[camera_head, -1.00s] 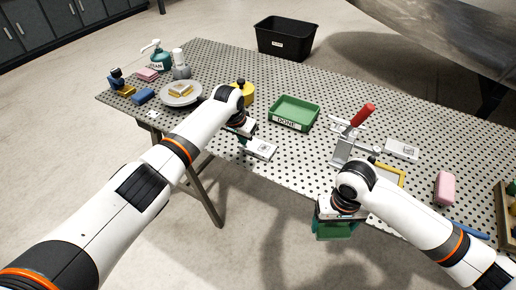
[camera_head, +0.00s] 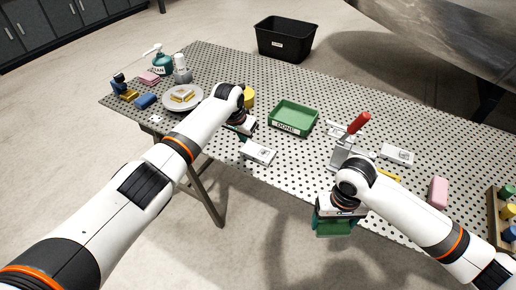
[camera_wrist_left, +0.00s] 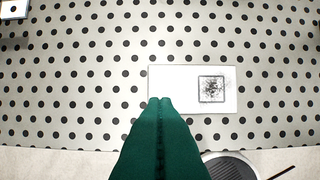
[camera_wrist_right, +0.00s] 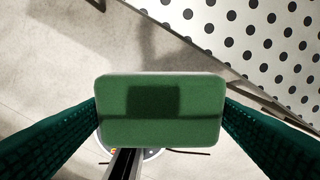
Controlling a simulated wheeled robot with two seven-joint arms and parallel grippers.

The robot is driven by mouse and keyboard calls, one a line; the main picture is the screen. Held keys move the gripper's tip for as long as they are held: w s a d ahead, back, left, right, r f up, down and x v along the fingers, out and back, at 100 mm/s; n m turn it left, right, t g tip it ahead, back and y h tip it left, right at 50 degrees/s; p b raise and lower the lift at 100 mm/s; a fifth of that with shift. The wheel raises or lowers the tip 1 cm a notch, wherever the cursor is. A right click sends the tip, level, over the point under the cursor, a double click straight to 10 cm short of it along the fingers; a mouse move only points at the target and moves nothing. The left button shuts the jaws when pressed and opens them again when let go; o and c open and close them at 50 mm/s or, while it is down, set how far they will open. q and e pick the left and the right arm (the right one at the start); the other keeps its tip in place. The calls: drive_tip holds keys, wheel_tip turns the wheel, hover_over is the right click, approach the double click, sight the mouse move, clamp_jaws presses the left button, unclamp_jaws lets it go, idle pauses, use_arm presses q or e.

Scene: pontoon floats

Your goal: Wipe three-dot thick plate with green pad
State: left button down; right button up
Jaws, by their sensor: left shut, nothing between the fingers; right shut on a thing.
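A pale thick plate (camera_head: 258,152) lies on the perforated table near its front edge. In the left wrist view the plate (camera_wrist_left: 180,78) bears a dark smudged square; I cannot make out three dots. My left gripper (camera_head: 246,134) is shut and empty beside the plate. Its fingertips (camera_wrist_left: 160,103) overlap the plate's left part in the left wrist view; contact cannot be told. My right gripper (camera_head: 336,214) is shut on the green pad (camera_head: 334,229), held out past the table's front edge. The pad (camera_wrist_right: 160,110) sits between both fingers in the right wrist view.
A green tray labelled DONE (camera_head: 291,118) stands mid-table. A red-handled clamp (camera_head: 350,140) and another pale plate (camera_head: 397,154) are to its right. A pink block (camera_head: 438,192) and a rack (camera_head: 497,216) stand at the right. A dish (camera_head: 183,99) and bottles are at the left.

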use_arm(q)
wheel_tip(320, 180, up, 2)
drive_tip(key=shift+p, duration=0.75)
use_arm(e)
wheel_tip(320, 180, up, 2)
drive_tip(key=shift+r, duration=0.1)
